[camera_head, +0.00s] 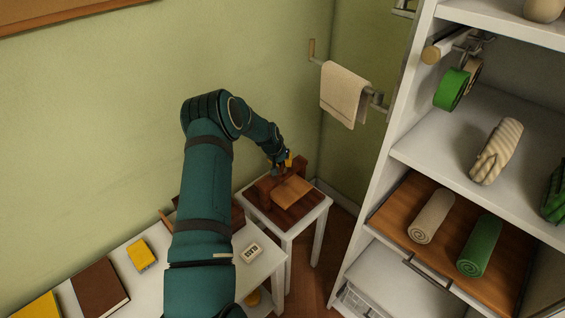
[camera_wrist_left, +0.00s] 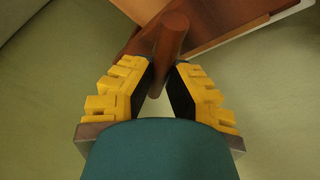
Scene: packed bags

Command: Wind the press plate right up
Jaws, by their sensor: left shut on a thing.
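A wooden press (camera_head: 268,186) stands on a small white side table by the wall. A lighter wooden piece (camera_head: 292,193) lies at its front, and I cannot tell whether it is the press plate. My left gripper (camera_head: 283,165) is at the top of the press. In the left wrist view the yellow-padded fingers of my left gripper (camera_wrist_left: 160,88) are on both sides of a round reddish-brown wooden handle (camera_wrist_left: 170,40) and shut on it. The press's screw is hidden by my gripper and arm. My right gripper is not in view.
The white side table (camera_head: 322,206) is small, with a wall behind it. A towel (camera_head: 344,95) hangs on a rail above. A white shelf unit (camera_head: 385,170) stands to the right. A white desk (camera_head: 120,272) with books is at the lower left.

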